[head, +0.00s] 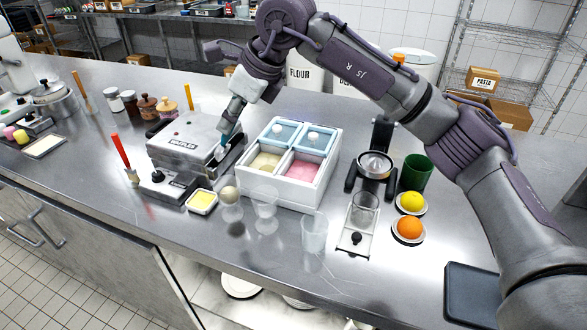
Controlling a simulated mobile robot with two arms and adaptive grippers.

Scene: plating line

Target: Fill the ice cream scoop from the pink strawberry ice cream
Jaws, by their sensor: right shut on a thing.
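The pink strawberry ice cream (304,171) lies in the front right compartment of a white tub box (287,194) in the middle of the counter. Pale yellow ice cream (265,161) fills the front left compartment. The two back compartments have blue lids (313,136). My right gripper (234,112) is shut on the ice cream scoop (229,134), whose teal handle points down. The scoop's head is low, left of the tub box and in front of the waffle maker's right side; whether it holds anything is too small to tell. My left gripper is not in view.
A waffle maker (183,138) stands left of the tub. In front are a glass with a pale ball (230,205), an empty stemmed glass (265,207) and a tumbler (314,236). A juicer (375,165) and green cup (417,172) stand right.

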